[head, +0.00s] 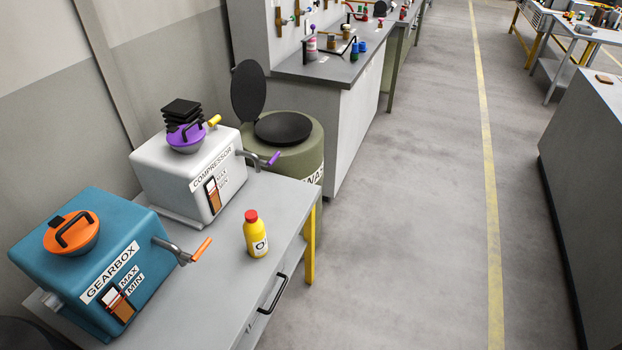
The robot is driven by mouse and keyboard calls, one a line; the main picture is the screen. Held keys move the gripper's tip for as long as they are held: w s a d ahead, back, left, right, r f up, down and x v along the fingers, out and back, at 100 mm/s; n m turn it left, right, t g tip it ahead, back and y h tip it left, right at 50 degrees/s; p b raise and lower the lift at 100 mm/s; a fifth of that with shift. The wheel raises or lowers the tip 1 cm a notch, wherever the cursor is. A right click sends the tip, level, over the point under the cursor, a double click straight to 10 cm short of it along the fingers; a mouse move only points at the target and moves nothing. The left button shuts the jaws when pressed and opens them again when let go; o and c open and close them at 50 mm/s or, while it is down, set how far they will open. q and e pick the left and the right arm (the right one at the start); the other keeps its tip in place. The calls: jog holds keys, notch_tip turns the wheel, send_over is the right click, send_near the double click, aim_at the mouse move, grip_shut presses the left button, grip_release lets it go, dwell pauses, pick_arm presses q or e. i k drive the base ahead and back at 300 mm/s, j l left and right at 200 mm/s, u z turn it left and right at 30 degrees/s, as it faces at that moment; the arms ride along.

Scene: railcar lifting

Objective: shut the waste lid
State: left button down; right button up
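An olive-green round waste bin (307,153) stands on the floor beyond the grey table, partly hidden behind the white compressor box. Its black round lid (249,91) is raised and stands nearly upright at the bin's back left. The top of the bin shows a dark round opening (283,128). Part of a white label with dark letters shows on its front. Neither of my grippers is in the head view.
A grey table (285,205) at the lower left holds a blue gearbox box (75,235), a white compressor box (165,165) and a yellow bottle (256,236) with a red cap. A workbench (318,68) stands behind the bin. The floor (400,220) to the right is clear.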

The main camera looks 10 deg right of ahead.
aim_at(248, 87)
jog(key=i+l+z, duration=0.25)
jog(key=l, duration=0.3)
jog(key=i+l+z, duration=0.2)
jog(key=i+l, duration=0.25)
